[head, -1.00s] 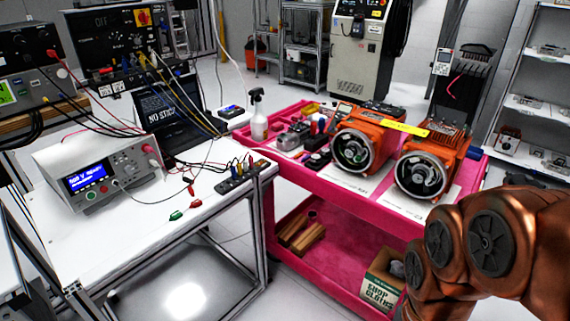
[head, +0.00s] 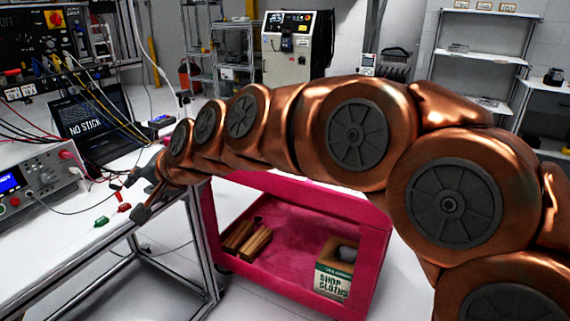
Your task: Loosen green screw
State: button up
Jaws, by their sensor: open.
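My copper arm reaches across the picture from the right. It hides the top of the pink cart (head: 375,240) and the two orange motors that stood there.
A bench meter (head: 45,178), a laptop (head: 88,122) and many cables crowd the bench. The cart's lower shelf holds wood blocks (head: 247,240) and a shop cloths box (head: 334,270). A grey cabinet (head: 287,50) and shelves stand behind. Floor shows between bench and cart.

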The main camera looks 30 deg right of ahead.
jog(key=w+d+r+m+t+h+b, duration=0.25)
jog(key=w+d+m+t+b, duration=0.3)
jog(key=w+m, duration=0.35)
jog(key=w+d+r+m+t+h+b, duration=0.2)
jog(key=w+d+m+t+h+b, duration=0.25)
jog(key=w, duration=0.75)
jog(key=w+d+f+m+g+h+b, duration=0.1)
jog(key=w+d+f+m+h+b, duration=0.2)
jog(key=d+m, duration=0.45)
jog(key=w+d+f+m+g+h+b, duration=0.1)
jog(key=d+f+m+h+b, duration=0.2)
jog(key=d+m+h, duration=0.45)
jog(key=s+d+f+m+g+h+b, duration=0.2)
jog(key=d+f+m+g, duration=0.3)
jog(key=d, duration=0.3)
jog(key=s+d+f+m+g+h+b, duration=0.2)
jog(key=s+d+f+m+g+b, duration=0.1)
jog(key=d+f+m, duration=0.3)
jog(key=w+d+n+p, duration=0.1)
jog(key=w+d, duration=0.3)
jog(key=d, duration=0.3)
jog(key=shift+w+d+f, duration=0.2)
jog(key=shift+w+d, duration=0.05)
jog(key=shift+d, duration=0.1)
grip_shut()
